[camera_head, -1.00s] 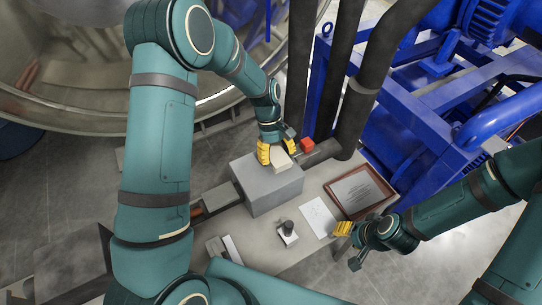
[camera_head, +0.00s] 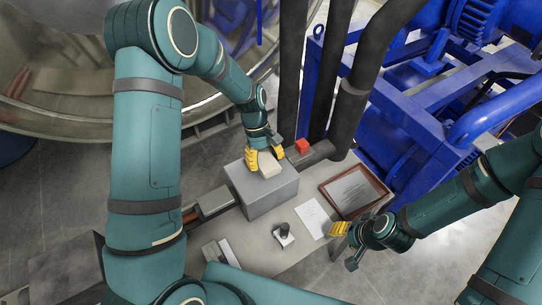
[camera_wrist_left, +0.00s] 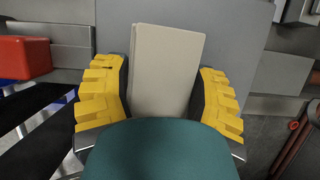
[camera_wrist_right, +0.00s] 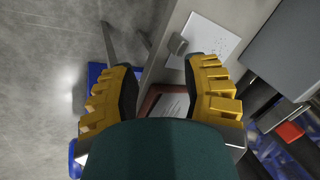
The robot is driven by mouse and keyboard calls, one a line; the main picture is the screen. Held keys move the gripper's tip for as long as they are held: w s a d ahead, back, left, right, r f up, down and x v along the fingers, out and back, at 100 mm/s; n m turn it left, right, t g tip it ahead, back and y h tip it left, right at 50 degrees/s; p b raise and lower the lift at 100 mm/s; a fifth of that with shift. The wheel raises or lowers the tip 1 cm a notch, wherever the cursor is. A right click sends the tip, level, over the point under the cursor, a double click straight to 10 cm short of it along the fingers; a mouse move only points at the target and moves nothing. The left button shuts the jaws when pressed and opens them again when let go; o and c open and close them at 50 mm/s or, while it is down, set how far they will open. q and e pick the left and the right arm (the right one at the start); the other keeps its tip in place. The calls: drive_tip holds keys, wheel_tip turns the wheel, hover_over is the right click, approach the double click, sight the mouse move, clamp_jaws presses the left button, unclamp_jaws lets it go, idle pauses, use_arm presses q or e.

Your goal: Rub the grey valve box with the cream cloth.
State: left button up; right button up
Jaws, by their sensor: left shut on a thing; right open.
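The grey valve box (camera_head: 262,197) stands on the bench in the head view, with the cream cloth (camera_head: 269,165) at its top face. The cloth is a folded block between the yellow fingers of my left gripper (camera_head: 265,160), which is shut on it. In the left wrist view the cloth (camera_wrist_left: 165,70) stands out between the fingers, with the grey box (camera_wrist_left: 235,40) behind it. Whether the cloth touches the box top I cannot tell for certain. My right gripper (camera_head: 340,229) is open and empty near the bench's front right; its spread fingers show in the right wrist view (camera_wrist_right: 165,95).
A red block (camera_head: 302,146) sits behind the box by dark vertical pipes (camera_head: 322,80). A framed plaque (camera_head: 354,190), a white sheet (camera_head: 312,219) and a small stamp-like object (camera_head: 283,233) lie on the bench (camera_head: 262,254). Blue machinery (camera_head: 420,110) stands at the right.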

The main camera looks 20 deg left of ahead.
sight(243, 180)
use_arm(q)
drive_tip(key=shift+s+a+p, duration=0.15)
drive_tip(key=shift+s+a, duration=1.25)
drive_tip(key=shift+s, duration=0.15)
drive_tip(key=shift+s+a+p, duration=0.15)
drive_tip(key=shift+s+a, duration=1.25)
drive_tip(key=shift+s, duration=0.15)
drive_tip(key=shift+r, duration=0.1)
drive_tip(key=shift+r+p, duration=1.25)
drive_tip(key=shift+r, duration=1.7)
wheel_tip(243, 180, up, 3)
